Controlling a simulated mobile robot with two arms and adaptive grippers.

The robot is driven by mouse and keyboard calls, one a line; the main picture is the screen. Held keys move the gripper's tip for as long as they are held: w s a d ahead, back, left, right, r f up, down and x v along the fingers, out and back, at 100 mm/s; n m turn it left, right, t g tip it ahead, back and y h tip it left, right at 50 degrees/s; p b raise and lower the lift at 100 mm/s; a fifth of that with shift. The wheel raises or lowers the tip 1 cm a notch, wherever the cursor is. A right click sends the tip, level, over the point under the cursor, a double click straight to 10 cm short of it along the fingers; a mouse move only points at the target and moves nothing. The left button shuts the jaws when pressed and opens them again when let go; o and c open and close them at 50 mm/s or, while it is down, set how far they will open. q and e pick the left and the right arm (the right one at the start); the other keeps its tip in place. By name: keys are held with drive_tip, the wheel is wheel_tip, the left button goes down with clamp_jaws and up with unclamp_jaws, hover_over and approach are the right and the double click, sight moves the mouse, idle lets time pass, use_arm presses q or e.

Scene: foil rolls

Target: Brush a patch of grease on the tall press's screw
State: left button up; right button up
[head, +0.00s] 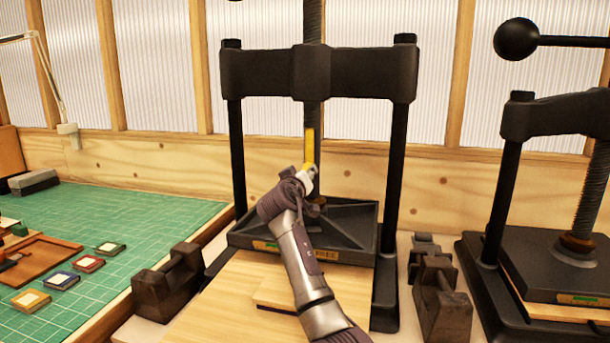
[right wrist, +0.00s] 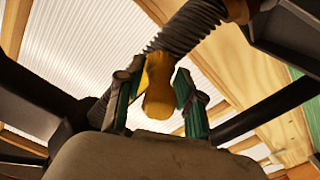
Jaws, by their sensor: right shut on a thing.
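The tall press (head: 315,72) stands in the middle of the head view, with a black crossbar between two posts. Its dark threaded screw (head: 314,30) runs down through the crossbar to the black plate; it also shows in the right wrist view (right wrist: 190,28). My right gripper (head: 307,172) is shut on a yellow-handled brush (head: 309,146), held roughly upright in front of the screw below the crossbar. The handle (right wrist: 158,92) sits between the green-lined fingers in the right wrist view. The bristles and any grease cannot be made out, nor whether brush and screw touch. My left gripper is not in view.
A shorter press (head: 545,115) with a ball-ended bar stands at the right. Dark metal weights (head: 170,285) (head: 445,305) flank the tall press. Wooden boards (head: 230,300) lie before it. A green mat (head: 130,220) with small coloured tiles and a lamp (head: 68,132) are at left.

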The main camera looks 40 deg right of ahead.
drive_tip(key=shift+v, duration=3)
drive_tip(key=shift+v, duration=1.55)
drive_tip(key=shift+d, duration=0.1)
